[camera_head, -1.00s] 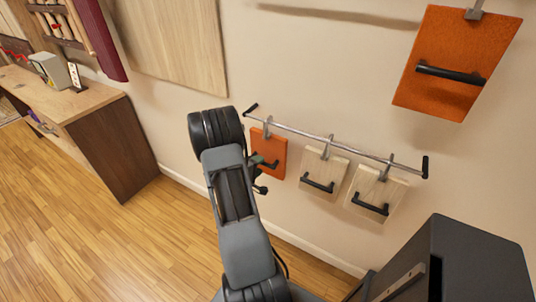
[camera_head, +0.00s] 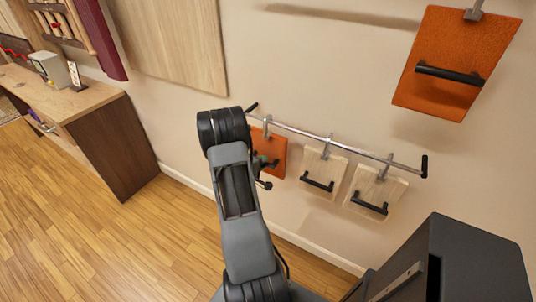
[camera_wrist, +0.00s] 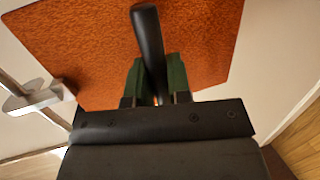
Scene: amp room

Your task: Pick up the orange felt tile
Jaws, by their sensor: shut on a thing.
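The small orange felt tile (camera_head: 279,150) hangs at the left end of a wall rail, partly hidden behind my arm. It fills the upper part of the wrist view (camera_wrist: 210,50), with a black bar handle (camera_wrist: 147,35) across it. My gripper (camera_wrist: 157,82) has its two green fingers on either side of this handle and is shut on it. In the head view the gripper is mostly hidden by my arm. The tile's hook (camera_head: 267,124) still appears at the rail there. A larger orange tile (camera_head: 435,95) with a black handle hangs higher at the right.
The metal rail (camera_head: 350,151) also carries two pale wooden tiles, a middle one (camera_head: 314,166) and a right one (camera_head: 380,186), each with a black handle. A wooden desk (camera_head: 95,105) stands at the left. Wooden floor (camera_head: 110,240) is open at lower left.

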